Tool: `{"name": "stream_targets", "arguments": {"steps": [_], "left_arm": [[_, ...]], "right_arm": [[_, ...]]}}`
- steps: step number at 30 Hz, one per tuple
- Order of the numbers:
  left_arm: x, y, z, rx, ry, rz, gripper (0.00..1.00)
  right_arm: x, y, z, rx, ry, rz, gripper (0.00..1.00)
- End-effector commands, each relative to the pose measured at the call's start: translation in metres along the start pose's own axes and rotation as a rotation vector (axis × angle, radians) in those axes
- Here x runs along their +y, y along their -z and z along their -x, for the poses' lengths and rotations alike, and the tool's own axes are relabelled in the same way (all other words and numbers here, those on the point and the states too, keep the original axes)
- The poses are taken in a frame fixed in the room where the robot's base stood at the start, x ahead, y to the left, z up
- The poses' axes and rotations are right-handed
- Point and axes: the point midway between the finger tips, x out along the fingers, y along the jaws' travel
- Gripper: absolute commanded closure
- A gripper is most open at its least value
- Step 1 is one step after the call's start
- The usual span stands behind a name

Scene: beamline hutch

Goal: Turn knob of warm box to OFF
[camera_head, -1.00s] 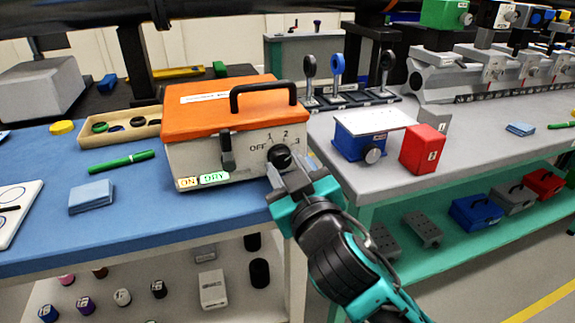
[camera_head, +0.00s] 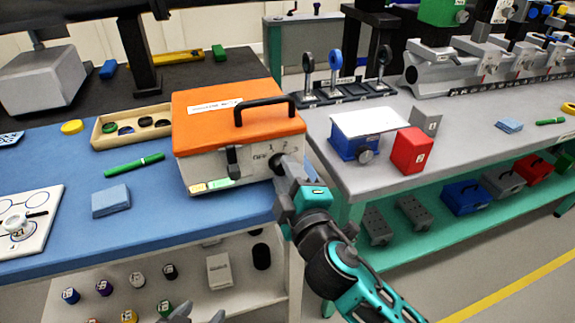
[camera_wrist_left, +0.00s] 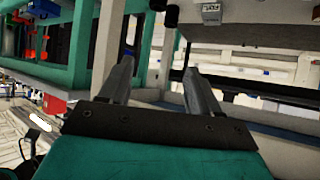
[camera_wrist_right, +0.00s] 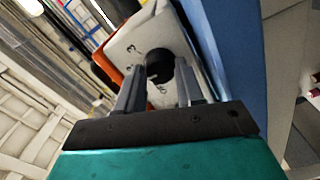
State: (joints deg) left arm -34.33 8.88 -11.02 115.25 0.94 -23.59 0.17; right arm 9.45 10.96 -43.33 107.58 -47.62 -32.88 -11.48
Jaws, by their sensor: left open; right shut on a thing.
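The warm box with an orange lid (camera_head: 240,110) and a pale front stands at the right end of the blue bench. Its dark round knob (camera_wrist_right: 158,66) is on the front, beside the marks OFF, 1, 2 and 3. I cannot tell which mark the knob points to. My left gripper (camera_head: 199,315) is open and empty, low in front of the bench, with only its fingertips in the head view.
A black handle (camera_head: 265,109) tops the box, and a latch (camera_head: 233,161) is on its front. Left of it are a wooden tray (camera_head: 103,141), a green pen (camera_head: 134,165) and a blue pad (camera_head: 111,201). A red block (camera_head: 413,150) stands on the grey bench to the right.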

Motion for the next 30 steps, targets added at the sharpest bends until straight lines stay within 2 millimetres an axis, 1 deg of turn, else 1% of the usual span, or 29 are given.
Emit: {"name": "stream_targets", "arguments": {"steps": [1, 3, 7, 12, 19, 30], "left_arm": [[-0.002, 0.001, 0.005, -0.008, 0.007, 0.000, 0.37], [-0.004, 0.001, 0.009, -0.011, 0.013, -0.002, 0.37], [-0.005, 0.000, 0.013, -0.017, 0.018, -0.001, 0.37], [-0.006, 0.006, 0.017, -0.008, 0.026, 0.005, 0.37], [-0.013, 0.007, 0.025, -0.017, 0.043, 0.003, 0.37], [-0.012, 0.021, 0.035, -0.022, 0.038, 0.001, 0.37]], "right_arm": [[0.004, 0.001, 0.000, -0.001, 0.000, 0.047, 0.94], [0.004, 0.001, 0.000, -0.001, 0.001, 0.114, 0.94], [0.004, 0.001, 0.000, -0.001, 0.000, 0.237, 0.94], [0.004, 0.001, 0.000, 0.000, 0.000, 0.398, 0.94], [0.005, 0.001, 0.000, -0.001, 0.000, 0.617, 0.94], [0.005, 0.002, -0.001, -0.001, -0.002, 0.935, 0.94]]}}
